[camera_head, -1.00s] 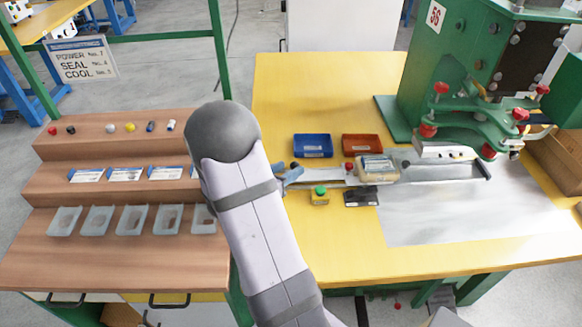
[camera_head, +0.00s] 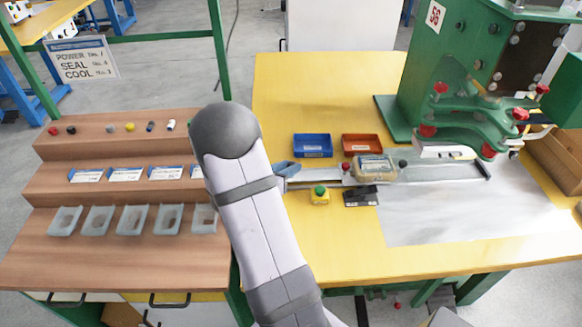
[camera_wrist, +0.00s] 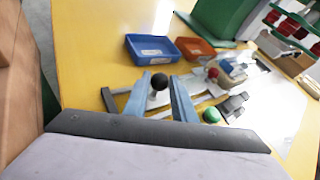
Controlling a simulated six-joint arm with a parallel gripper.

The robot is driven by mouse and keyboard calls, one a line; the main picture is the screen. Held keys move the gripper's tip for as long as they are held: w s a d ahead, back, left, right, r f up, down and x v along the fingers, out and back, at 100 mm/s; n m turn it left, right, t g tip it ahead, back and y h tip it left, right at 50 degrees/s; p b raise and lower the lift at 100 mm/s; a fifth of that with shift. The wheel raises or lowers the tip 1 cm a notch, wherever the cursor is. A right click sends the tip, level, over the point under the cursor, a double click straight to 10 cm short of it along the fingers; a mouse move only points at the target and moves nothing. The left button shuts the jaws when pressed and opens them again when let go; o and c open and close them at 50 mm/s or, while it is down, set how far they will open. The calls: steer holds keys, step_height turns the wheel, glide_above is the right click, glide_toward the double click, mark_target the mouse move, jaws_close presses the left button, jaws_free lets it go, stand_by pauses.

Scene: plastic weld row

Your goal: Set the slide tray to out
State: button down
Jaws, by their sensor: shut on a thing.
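The slide tray (camera_head: 376,179) is a beige carrier holding a clear pack, on a grey rail on the yellow table, left of the green press. In the wrist view the tray (camera_wrist: 232,72) is beyond my fingers, upper right. A black ball knob (camera_wrist: 159,82) stands at the rail's left end, between my blue fingers. My gripper (camera_wrist: 160,90) is shut on this knob; in the head view my gripper (camera_head: 286,168) is at the rail's left end. The knob is hidden there by the fingers.
A blue bin (camera_head: 313,146) and an orange bin (camera_head: 362,144) stand behind the rail. A yellow box with a green button (camera_head: 320,195) and a small black device (camera_head: 361,196) sit in front. The green press (camera_head: 455,100) stands at right. The front of the table is clear.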

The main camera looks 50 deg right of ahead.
steer(key=shift+w+a, duration=1.2)
steer(key=shift+w, duration=0.05)
steer(key=c, duration=1.5)
jaws_free()
steer(key=shift+v, duration=3.7)
